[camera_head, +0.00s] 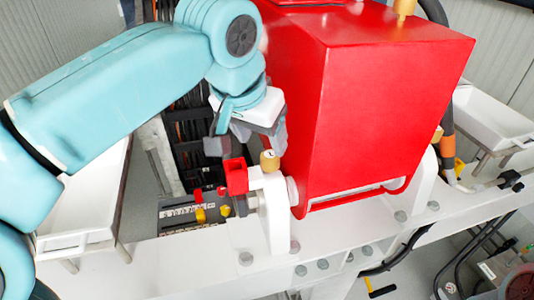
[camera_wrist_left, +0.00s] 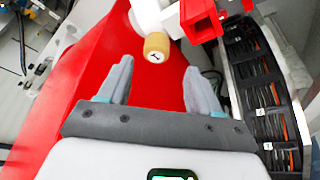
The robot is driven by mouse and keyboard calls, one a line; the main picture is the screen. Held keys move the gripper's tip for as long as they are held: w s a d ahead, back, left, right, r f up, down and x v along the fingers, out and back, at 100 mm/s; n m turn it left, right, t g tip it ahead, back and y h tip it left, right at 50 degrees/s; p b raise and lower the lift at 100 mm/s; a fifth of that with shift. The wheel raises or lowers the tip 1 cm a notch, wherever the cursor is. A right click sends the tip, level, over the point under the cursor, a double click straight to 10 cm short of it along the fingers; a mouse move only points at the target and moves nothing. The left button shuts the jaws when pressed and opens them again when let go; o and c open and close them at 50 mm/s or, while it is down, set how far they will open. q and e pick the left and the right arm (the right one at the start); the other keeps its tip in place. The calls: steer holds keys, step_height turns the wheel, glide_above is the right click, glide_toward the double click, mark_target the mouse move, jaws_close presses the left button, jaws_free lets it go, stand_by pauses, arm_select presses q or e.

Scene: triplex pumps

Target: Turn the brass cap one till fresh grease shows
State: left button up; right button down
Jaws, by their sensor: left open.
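A brass cap (camera_head: 269,160) sits on top of a white bearing block (camera_head: 272,205) beside the red housing (camera_head: 380,110). My left gripper (camera_head: 246,146) is just above and to the left of the cap in the head view. In the left wrist view its two fingers (camera_wrist_left: 158,68) are spread, with the cap just beyond their tips and nothing between them. My right gripper is in neither view.
A red bracket (camera_head: 236,176) stands close left of the cap. Other brass parts show on the housing top (camera_head: 404,8) and at its right side (camera_head: 437,134). White trays stand left (camera_head: 80,238) and right (camera_head: 490,118). Cable racks (camera_wrist_left: 262,90) lie nearby.

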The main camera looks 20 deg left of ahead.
mark_target(269, 156)
arm_select(q)
steer(key=x, duration=0.4)
steer(key=shift+s+d+f, duration=0.1)
steer(key=shift+d+f, duration=0.25)
steer(key=shift+w+a+f, duration=0.15)
steer(key=shift+w+f, duration=0.2)
steer(key=shift+w, duration=0.05)
steer(key=shift+s+d+r, duration=0.15)
steer(key=shift+s+d, duration=0.1)
steer(key=shift+s, duration=0.1)
steer(key=c, duration=0.5)
steer(key=shift+a, duration=0.15)
steer(key=c, duration=0.5)
